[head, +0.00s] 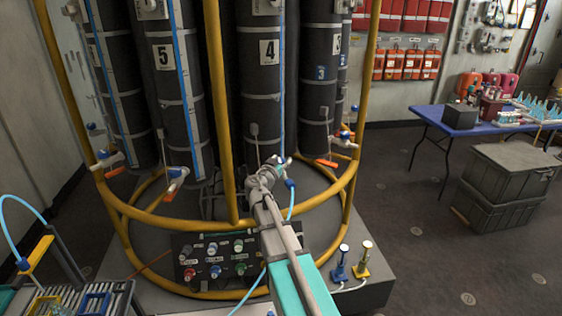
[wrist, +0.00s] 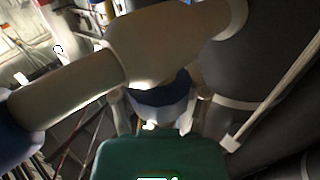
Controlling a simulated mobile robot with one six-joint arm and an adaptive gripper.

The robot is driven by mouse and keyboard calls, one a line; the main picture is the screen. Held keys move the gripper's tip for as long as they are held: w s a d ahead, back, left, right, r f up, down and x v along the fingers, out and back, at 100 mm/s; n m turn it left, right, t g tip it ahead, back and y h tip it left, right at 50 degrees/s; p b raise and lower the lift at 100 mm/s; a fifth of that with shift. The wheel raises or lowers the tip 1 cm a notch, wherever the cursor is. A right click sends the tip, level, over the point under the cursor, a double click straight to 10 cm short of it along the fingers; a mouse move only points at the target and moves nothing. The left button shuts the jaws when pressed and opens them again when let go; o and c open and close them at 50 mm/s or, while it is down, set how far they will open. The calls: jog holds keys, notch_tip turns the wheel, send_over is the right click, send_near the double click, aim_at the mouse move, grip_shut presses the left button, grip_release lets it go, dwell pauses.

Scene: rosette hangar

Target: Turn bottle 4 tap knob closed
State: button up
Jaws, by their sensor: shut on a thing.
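Bottle 4 (head: 262,95) is a tall dark cylinder with a white number label, standing in the yellow-railed rack. My gripper (head: 283,163) is at its lower front, at tap height, and is shut on the bottle 4 tap knob. The knob itself is mostly hidden by the gripper and wrist. A blue fitting (head: 290,183) with a light-blue hose shows just below the gripper.
Bottle 5 (head: 178,85) stands to the left and bottle 3 (head: 318,90) to the right. The yellow rail (head: 225,222) curves around the rack front. A valve panel (head: 213,262) is below. A blue table (head: 460,118) and grey crates (head: 500,190) stand right.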

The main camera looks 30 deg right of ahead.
jog(key=shift+d+m+g+h, duration=0.15)
jog(key=shift+m+g+h, duration=1.35)
jog(key=shift+g, duration=0.6)
jog(key=shift+s+m+g, duration=0.15)
jog(key=shift+m+g, duration=0.45)
jog(key=shift+g, duration=0.1)
jog(key=o, duration=1)
jog(key=shift+o, duration=0.2)
jog(key=shift+s, duration=0.1)
jog(key=v, duration=1.2)
jog(key=shift+f, duration=0.15)
